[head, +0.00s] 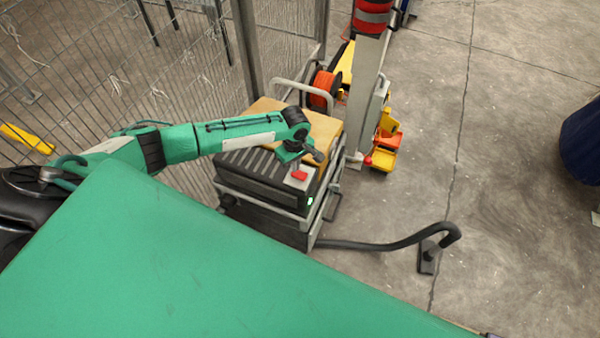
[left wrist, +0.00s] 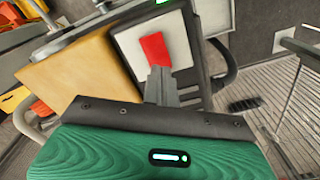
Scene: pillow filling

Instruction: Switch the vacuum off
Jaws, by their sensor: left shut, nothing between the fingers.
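In the left wrist view the red switch (left wrist: 154,50) is on the white plate (left wrist: 128,42). My left gripper (head: 318,155) is shut and empty, its tips (left wrist: 158,72) at the switch's lower edge in that view. Contact cannot be told. My right gripper is not in view.
A tan box or board (head: 325,130) lies on the vacuum behind the switch. A metal post (head: 362,90), an orange reel (head: 324,88) and yellow-orange bins (head: 384,155) stand behind it. The fence (head: 200,80) borders the left. Open concrete floor (head: 510,260) lies right.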

